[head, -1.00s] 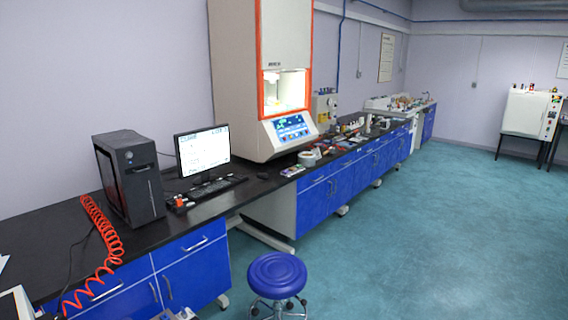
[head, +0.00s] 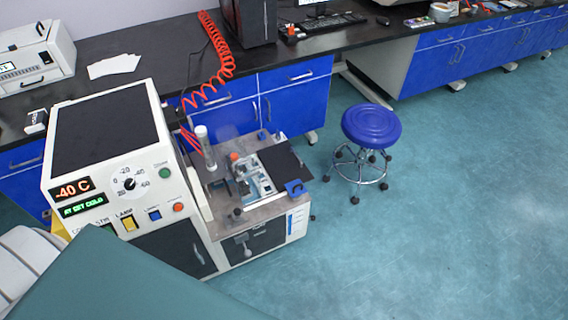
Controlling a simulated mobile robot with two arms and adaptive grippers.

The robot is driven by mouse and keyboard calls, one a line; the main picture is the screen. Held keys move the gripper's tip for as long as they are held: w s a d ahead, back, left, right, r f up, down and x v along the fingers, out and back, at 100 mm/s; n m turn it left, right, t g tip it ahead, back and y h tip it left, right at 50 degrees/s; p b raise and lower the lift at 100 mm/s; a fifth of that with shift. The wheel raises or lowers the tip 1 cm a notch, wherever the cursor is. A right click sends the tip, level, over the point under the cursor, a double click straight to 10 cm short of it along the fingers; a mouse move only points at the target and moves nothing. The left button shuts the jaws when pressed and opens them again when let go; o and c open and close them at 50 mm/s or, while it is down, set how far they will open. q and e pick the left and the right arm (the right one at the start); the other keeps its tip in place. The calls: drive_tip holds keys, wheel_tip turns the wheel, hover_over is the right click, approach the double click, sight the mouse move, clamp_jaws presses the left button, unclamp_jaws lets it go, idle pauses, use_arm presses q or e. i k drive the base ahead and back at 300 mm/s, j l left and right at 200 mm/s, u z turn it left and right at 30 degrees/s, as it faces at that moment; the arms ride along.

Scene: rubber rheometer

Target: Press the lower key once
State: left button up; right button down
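A white machine's (head: 190,240) control panel faces me at the left of the head view. It has a display reading -40 C (head: 72,188), a green text display (head: 82,206) and a round dial (head: 129,184). Around the dial are a green round button (head: 165,173), an orange round button (head: 178,208), a blue square key (head: 154,215) and a yellow switch (head: 128,223) labelled LAMP. The label by the blue key is too small to read, so I cannot tell which is the lower key. Neither gripper is in view.
The machine's grey metal deck (head: 214,190) carries a clear tube (head: 205,148) and a small fixture. A blue stool (head: 371,126) stands to the right on open floor. A black bench (head: 140,61) runs behind, with a coiled red hose (head: 222,72) hanging off it.

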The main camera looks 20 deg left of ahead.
sight(155, 215)
drive_tip(key=u, duration=1.95)
